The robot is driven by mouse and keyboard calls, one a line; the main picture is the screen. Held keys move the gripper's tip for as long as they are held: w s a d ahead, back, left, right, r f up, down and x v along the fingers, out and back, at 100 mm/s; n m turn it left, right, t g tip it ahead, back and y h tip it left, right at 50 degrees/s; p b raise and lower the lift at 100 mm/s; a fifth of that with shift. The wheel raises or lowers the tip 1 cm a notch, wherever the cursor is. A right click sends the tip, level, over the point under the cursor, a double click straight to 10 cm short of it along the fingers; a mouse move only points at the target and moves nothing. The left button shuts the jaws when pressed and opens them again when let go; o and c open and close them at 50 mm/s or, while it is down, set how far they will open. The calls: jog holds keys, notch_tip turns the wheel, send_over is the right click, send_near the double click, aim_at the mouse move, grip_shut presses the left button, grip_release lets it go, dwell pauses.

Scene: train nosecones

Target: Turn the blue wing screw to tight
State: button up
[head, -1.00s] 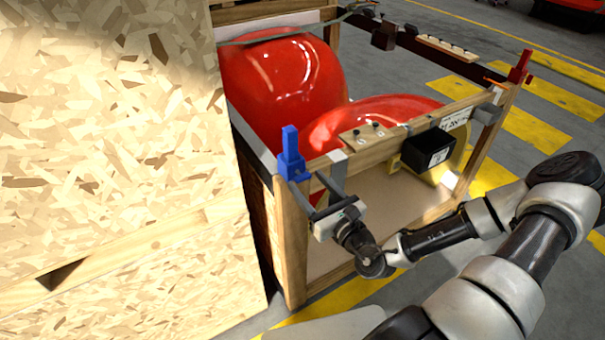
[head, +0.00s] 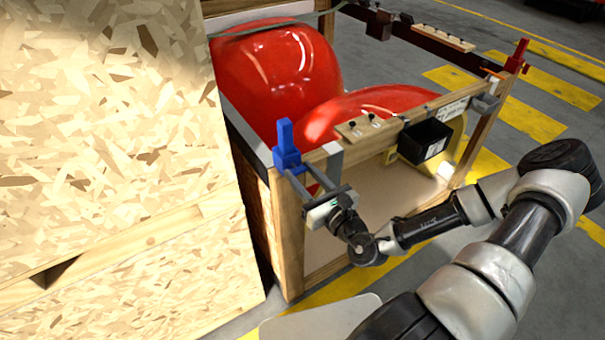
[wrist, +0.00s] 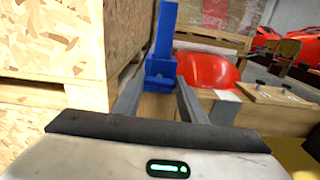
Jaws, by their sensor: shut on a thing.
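The blue wing screw (head: 285,143) stands upright at the near left corner of the wooden crate, its tall wing rising from a blocky base. In the wrist view the blue wing screw (wrist: 163,45) is straight ahead, between the two finger ends. My gripper (head: 298,170) reaches up to it from the lower right. In the wrist view my gripper (wrist: 160,82) has its long grey fingers on either side of the blue base, shut on it. The exact contact at the fingertips is partly hidden.
Red nosecones (head: 277,75) fill the crate. A large chipboard box (head: 110,160) stands close on the left. A grey bracket (head: 334,156) and a black box (head: 426,139) sit along the near rail. A red wing screw (head: 517,56) stands at the right corner.

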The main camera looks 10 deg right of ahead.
jog(key=shift+r+p, duration=0.1)
jog(key=shift+p, duration=0.2)
jog(key=m+p, duration=0.2)
jog(key=p, duration=0.1)
jog(key=shift+r+m+p, duration=0.2)
jog(key=shift+m+p, duration=0.15)
jog(key=shift+m, duration=0.05)
jog(key=m+p, duration=0.4)
jog(key=m, duration=0.1)
jog(key=shift+f+m, duration=0.2)
jog(key=shift+m, duration=0.1)
jog(key=m+p, duration=0.2)
jog(key=m, duration=0.2)
jog(key=shift+d+m, duration=0.1)
jog(key=shift+m, duration=0.2)
jog(key=m+p, duration=0.1)
jog(key=m, duration=0.3)
jog(key=shift+f+m, duration=0.15)
jog(key=shift+m, duration=0.15)
jog(key=shift+w, duration=0.1)
jog(key=o, duration=1.1)
jog(key=shift+c, duration=0.2)
jog(key=shift+f, duration=0.1)
